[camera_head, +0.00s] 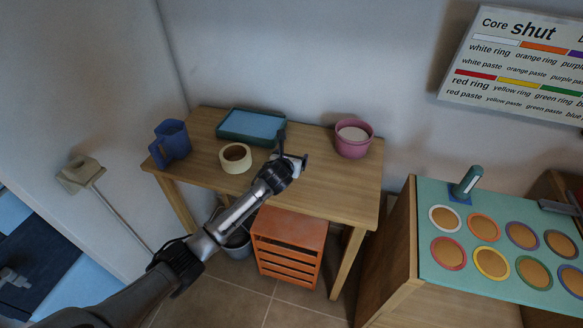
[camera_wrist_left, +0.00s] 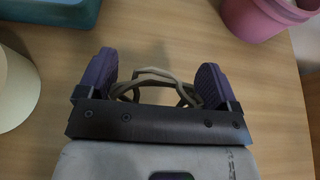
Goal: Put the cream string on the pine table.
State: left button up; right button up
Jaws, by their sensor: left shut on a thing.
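The cream string (camera_wrist_left: 152,73) shows in the left wrist view as a small bundle of loops between the purple finger pads of my left gripper (camera_wrist_left: 156,80). The gripper is shut on it. In the head view my left gripper (camera_head: 291,160) is over the middle of the pine table (camera_head: 335,188), and the string is mostly hidden there. The bare pine top (camera_wrist_left: 180,30) lies behind the loops in the wrist view. I cannot tell whether the string touches it. My right gripper is in neither view.
On the table stand a blue mug (camera_head: 172,140), a teal tray (camera_head: 251,127), a cream roll (camera_head: 235,166) left of the gripper, and a pink pot (camera_head: 352,140). The table's right front is clear. An orange slatted crate (camera_head: 287,245) stands below. A teal-topped bench (camera_head: 425,215) is right.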

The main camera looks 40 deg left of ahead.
pick_arm(q)
notch_tip(320, 180, down, 4)
jog(key=shift+r+b, duration=0.25)
jog(key=shift+b, duration=0.5)
jog(key=shift+f, duration=0.25)
jog(key=shift+f, duration=0.1)
jog(key=o, duration=0.7)
